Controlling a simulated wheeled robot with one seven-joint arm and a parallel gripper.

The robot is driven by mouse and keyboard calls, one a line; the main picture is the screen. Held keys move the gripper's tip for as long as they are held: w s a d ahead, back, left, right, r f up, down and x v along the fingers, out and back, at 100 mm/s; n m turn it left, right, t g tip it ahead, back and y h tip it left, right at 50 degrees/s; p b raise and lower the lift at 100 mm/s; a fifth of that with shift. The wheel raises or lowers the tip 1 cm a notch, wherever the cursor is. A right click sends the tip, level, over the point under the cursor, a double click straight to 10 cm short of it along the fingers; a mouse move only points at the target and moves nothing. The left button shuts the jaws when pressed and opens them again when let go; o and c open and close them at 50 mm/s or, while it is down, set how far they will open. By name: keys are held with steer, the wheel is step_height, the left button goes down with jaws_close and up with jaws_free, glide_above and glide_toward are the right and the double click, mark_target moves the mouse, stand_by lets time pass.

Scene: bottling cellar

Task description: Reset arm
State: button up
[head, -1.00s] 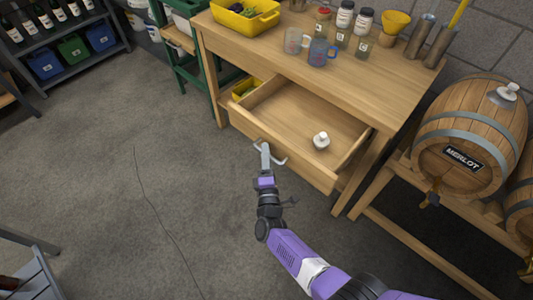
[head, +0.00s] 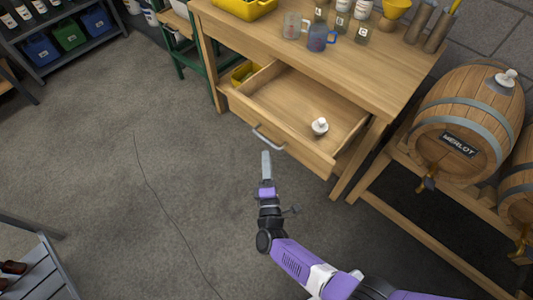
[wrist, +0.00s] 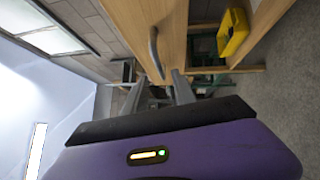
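My gripper (head: 266,158) is just in front of the drawer handle (head: 268,137), apart from it in the head view. In the wrist view the two grey fingers (wrist: 158,80) are spread with a gap between them, holding nothing. The handle (wrist: 155,52) shows just beyond the fingertips. The wooden drawer (head: 283,143) is pulled out from under the workbench (head: 372,75). A small white-capped container (head: 320,127) stands inside it toward the right. A yellow thing (head: 243,73) lies in its left part, partly hidden.
On the bench top are a yellow bin (head: 243,8), a blue mug (head: 321,37), a clear mug (head: 295,25) and several jars. A Merlot barrel (head: 466,112) rests on a wooden stand at right. The floor (head: 110,190) left of my arm is mostly clear.

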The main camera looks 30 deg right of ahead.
stand_by(0.6)
steer(key=w+a+r+m+t+y, duration=0.1)
steer(key=w+a+r+m+y, duration=0.2)
steer(key=a+r+m, duration=0.15)
steer(key=s+a+r+m+t+y, duration=0.1)
steer(key=s+r+m+y, duration=0.2)
steer(key=s+y, duration=0.2)
steer(key=s+d+r+m+g, duration=0.1)
steer(key=s+r, duration=0.4)
steer(key=s, duration=0.6)
steer(key=s+d+r+m+g, duration=0.2)
steer(key=s+r, duration=0.4)
steer(key=s, duration=0.5)
steer(key=s+d+r+m+g, duration=0.1)
steer(key=s+r+m, duration=0.3)
steer(key=s, duration=0.7)
steer(key=shift+d+r+g, duration=0.2)
steer(key=shift+r+g, duration=0.3)
steer(key=shift+r, duration=0.45)
